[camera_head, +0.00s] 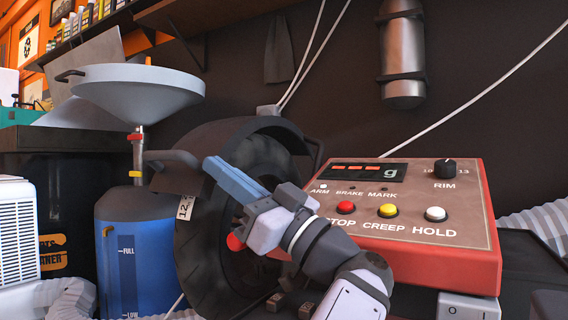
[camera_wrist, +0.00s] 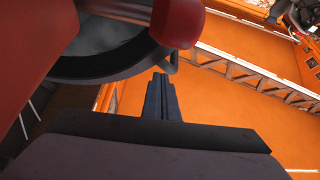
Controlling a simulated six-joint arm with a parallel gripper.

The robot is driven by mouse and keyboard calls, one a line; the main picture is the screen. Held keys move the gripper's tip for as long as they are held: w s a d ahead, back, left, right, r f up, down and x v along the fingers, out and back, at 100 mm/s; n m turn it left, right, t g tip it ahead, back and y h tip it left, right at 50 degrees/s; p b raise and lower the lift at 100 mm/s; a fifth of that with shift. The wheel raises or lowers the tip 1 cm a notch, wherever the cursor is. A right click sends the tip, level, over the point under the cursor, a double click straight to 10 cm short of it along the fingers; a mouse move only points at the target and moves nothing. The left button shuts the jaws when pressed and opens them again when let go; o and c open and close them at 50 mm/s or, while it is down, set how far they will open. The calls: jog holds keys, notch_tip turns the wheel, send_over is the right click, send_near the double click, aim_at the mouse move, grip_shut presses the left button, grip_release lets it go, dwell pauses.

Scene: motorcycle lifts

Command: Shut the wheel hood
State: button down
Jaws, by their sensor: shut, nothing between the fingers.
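The wheel hood (camera_head: 220,134) is a dark curved cover arching over the top of the black tyre (camera_head: 215,245). Its grey bar handle (camera_head: 170,158) sticks out at the left. My gripper (camera_head: 209,165) is shut and empty, its blue-grey fingers in front of the tyre with the tips close to the handle's right end. I cannot tell whether they touch. In the wrist view my shut fingers (camera_wrist: 160,82) point up the picture, below a dark curved rim (camera_wrist: 110,62) with a bent bar (camera_wrist: 171,66) at its edge. My wrist hides part of the wheel.
A red control box (camera_head: 400,205) with a display, buttons and a knob stands right of the wheel. A red-tipped shaft (camera_wrist: 179,24) is close to my wrist camera. A grey funnel basin (camera_head: 138,90) on a blue tank (camera_head: 135,245) stands left. Hoses lie below.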

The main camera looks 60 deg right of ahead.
jog(key=s+p, duration=0.4)
jog(key=s, duration=0.8)
jog(key=shift+s+d+r+p, duration=0.2)
jog(key=shift+r+p, duration=0.05)
jog(key=shift+p, duration=0.15)
